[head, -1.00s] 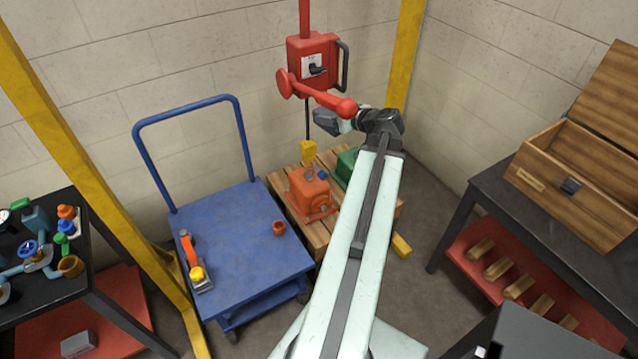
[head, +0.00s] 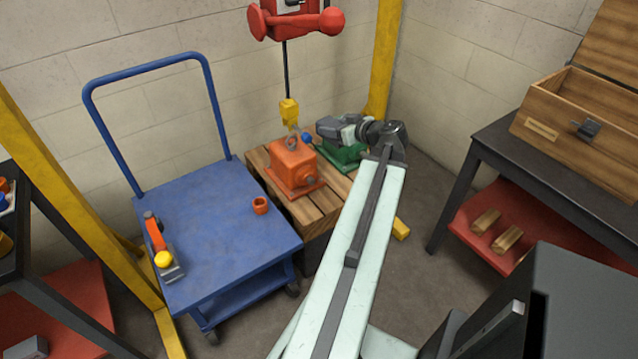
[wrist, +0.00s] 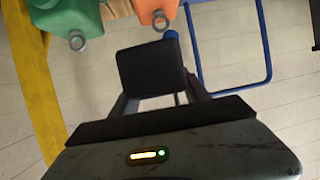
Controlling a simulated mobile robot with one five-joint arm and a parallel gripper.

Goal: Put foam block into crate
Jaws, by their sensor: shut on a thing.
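A dark grey block (wrist: 152,70), which looks like the foam block, sits between the fingers of my gripper (wrist: 155,92) in the wrist view. My gripper is shut on it. In the head view my gripper (head: 330,129) is raised in front of the back wall, and in the picture it overlaps the green motor. The held block is hard to tell apart from the gripper there. The wooden crate (head: 582,150) stands on the dark table at the right with its lid raised. Its floor is hidden from me, and my gripper is well to its left.
An orange motor (head: 293,168) and a green motor (head: 346,158) stand on a wooden pallet (head: 318,207). A yellow hook (head: 289,110) hangs from the red hoist (head: 295,22) just above the orange motor. A blue cart (head: 215,235) stands left. The dark table (head: 485,165) carries the crate.

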